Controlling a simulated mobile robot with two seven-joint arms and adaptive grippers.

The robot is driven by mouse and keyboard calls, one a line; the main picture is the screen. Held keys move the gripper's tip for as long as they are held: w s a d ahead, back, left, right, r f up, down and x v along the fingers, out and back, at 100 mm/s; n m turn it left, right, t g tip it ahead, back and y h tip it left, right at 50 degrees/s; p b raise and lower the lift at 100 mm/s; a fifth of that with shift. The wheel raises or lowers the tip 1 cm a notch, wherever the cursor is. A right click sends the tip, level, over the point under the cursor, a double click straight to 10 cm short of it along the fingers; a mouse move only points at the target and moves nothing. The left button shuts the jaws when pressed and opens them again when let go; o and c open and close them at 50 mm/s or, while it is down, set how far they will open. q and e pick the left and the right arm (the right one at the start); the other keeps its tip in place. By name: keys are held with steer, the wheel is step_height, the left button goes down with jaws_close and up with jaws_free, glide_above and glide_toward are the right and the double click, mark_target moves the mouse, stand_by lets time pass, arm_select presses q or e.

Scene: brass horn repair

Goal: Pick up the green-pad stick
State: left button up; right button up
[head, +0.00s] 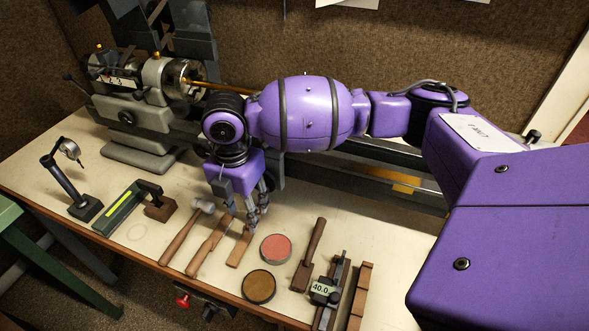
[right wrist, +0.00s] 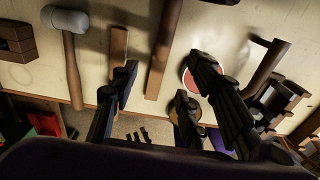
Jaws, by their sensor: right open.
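My right gripper (head: 256,216) points down over the bench, open and empty. In the right wrist view its fingers (right wrist: 163,62) are spread to either side of a brown wooden stick (right wrist: 163,35). That stick also shows in the head view (head: 238,250), lying flat below the fingertips. A second wooden stick (head: 208,246) lies to its left and shows in the right wrist view (right wrist: 118,42), partly behind a finger. No green pad shows on either stick, so I cannot tell which is the green-pad stick. My left gripper is not in view.
A mallet (head: 182,240) lies left of the sticks. The lathe (head: 148,118) stands behind. A green tool (head: 121,207) and a dial stand (head: 66,187) are left.

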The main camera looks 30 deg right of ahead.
steer(key=shift+s+a+f, duration=0.1)
steer(key=shift+s+f, duration=0.05)
steer(key=shift+f, duration=0.45)
steer(key=shift+s+f, duration=0.1)
steer(key=shift+f, duration=0.45)
steer(key=shift+s+f, duration=0.15)
steer(key=shift+f, duration=0.1)
steer(key=f, duration=0.4)
steer(key=shift+w+f, duration=0.3)
steer(key=shift+c, duration=0.3)
steer(key=c, duration=0.8)
jaws_close()
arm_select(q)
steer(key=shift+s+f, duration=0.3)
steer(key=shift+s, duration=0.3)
